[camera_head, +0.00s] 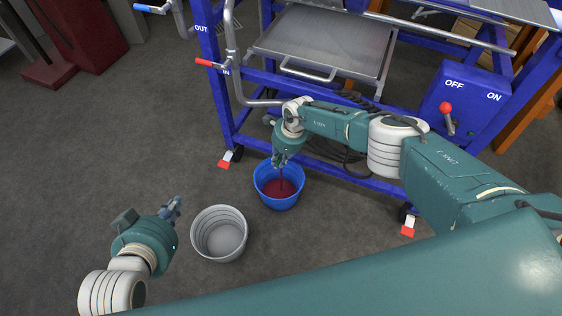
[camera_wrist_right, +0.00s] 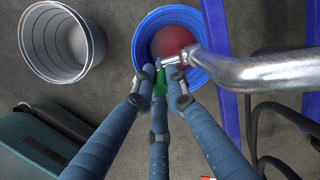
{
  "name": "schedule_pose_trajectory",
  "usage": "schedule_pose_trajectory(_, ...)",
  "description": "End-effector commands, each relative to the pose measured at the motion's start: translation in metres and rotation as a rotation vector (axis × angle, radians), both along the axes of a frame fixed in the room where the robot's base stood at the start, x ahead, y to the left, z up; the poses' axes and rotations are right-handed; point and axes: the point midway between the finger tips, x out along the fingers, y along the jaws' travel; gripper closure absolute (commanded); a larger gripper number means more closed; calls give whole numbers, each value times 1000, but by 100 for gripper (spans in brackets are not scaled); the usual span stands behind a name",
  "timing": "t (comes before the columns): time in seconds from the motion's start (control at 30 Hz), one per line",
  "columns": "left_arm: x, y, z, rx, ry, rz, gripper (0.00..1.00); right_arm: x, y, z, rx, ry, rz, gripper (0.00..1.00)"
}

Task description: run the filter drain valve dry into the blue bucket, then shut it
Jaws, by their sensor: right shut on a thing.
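The blue bucket (camera_head: 275,203) stands on the floor by the front of the blue filter frame, with dark red liquid inside. A thin red stream (camera_head: 281,179) falls into it from under my right gripper (camera_head: 280,160). In the right wrist view, the bucket (camera_wrist_right: 147,28) lies below a metal pipe (camera_wrist_right: 240,71), the drain outlet. My right gripper (camera_wrist_right: 163,77) is shut on a small green part (camera_wrist_right: 160,83), seemingly the drain valve handle, mostly hidden by the fingers. My left gripper (camera_head: 172,206) is apart from everything, left of the grey bucket; its finger opening is unclear.
An empty grey bucket (camera_head: 220,241) stands left of the blue one, also in the wrist view (camera_wrist_right: 65,42). The frame carries a red IN lever (camera_head: 204,63), a blue OUT lever (camera_head: 150,9) and an OFF/ON switch box (camera_head: 466,95).

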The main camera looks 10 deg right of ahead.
Motion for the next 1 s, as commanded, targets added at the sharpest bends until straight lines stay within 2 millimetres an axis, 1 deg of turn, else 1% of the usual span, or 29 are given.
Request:
schedule_pose_trajectory(0.03,7,-3,5,-10,-41,-3,100,4,1,0,-12,0,1,100)
schedule_pose_trajectory(0.1,15,-7,15,-21,-92,-7,100,5,2,1,-27,10,1,100)
schedule_pose_trajectory(0.3,29,-13,34,-43,-184,-13,100,5,3,1,-49,28,1,100)
schedule_pose_trajectory(0.5,32,-14,40,-49,-209,-15,100,5,3,2,-55,33,2,100)
schedule_pose_trajectory(0.77,32,-14,40,-50,-209,-16,100,5,3,2,-55,32,2,100)
schedule_pose_trajectory(0.8,32,-14,40,-50,-209,-16,100,5,3,2,-55,32,2,83)
schedule_pose_trajectory(0.87,32,-14,40,-50,-209,-16,100,5,3,2,-55,32,2,71)
schedule_pose_trajectory(0.9,32,-14,40,-50,-209,-16,100,5,3,2,-55,34,1,68)
schedule_pose_trajectory(1.0,32,-14,40,-49,-208,-15,100,4,3,2,-55,35,1,68)
